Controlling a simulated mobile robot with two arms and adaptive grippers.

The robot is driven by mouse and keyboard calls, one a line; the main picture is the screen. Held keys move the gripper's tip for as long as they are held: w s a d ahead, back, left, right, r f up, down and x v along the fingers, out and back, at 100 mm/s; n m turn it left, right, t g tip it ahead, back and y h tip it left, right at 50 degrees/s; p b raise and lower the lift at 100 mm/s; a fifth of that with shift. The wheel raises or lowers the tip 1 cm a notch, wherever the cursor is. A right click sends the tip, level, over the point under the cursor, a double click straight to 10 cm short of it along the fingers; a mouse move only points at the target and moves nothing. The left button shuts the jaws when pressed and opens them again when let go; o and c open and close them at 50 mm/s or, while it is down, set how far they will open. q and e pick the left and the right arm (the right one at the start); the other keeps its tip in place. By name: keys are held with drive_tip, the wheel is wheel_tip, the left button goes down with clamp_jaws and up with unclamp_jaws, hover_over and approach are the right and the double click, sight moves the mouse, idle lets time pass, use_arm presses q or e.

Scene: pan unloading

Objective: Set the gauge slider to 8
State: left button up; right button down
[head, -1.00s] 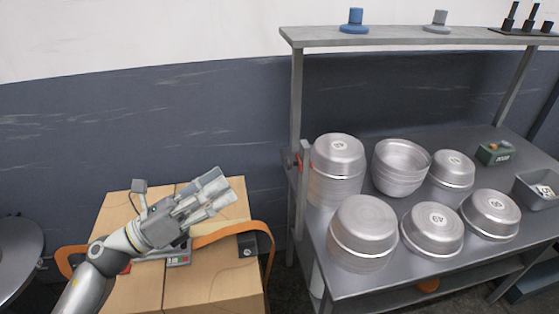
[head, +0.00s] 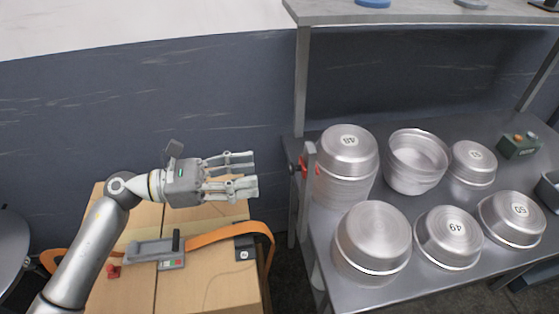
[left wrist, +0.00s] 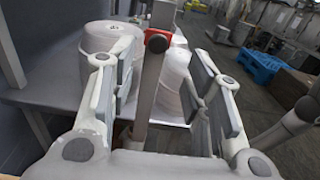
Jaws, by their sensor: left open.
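The gauge slider (head: 304,167) is a small red piece with a dark knob on an upright grey post (head: 307,195) at the left end of the metal table. It also shows in the left wrist view (left wrist: 165,32), with its dark knob facing the camera. The slider's setting and any scale marks are too small to read. My left gripper (head: 255,174) is open and empty, left of the slider and pointing right at it, with a gap between. In the left wrist view the post appears between the two fingers (left wrist: 160,85), farther off. My right gripper is not shown.
Several metal pans (head: 372,238) stand upside down on the table (head: 420,283), close behind the post. Below my left arm are cardboard boxes (head: 215,285) with an orange strap (head: 205,238) and a grey device (head: 155,250). A shelf (head: 420,12) spans above the table.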

sight(302, 168)
use_arm(q)
drive_tip(key=p+x, duration=0.2)
drive_tip(key=x, duration=0.5)
drive_tip(key=shift+w, duration=0.15)
drive_tip(key=shift+d, duration=0.1)
drive_tip(key=c, duration=0.4)
clamp_jaws()
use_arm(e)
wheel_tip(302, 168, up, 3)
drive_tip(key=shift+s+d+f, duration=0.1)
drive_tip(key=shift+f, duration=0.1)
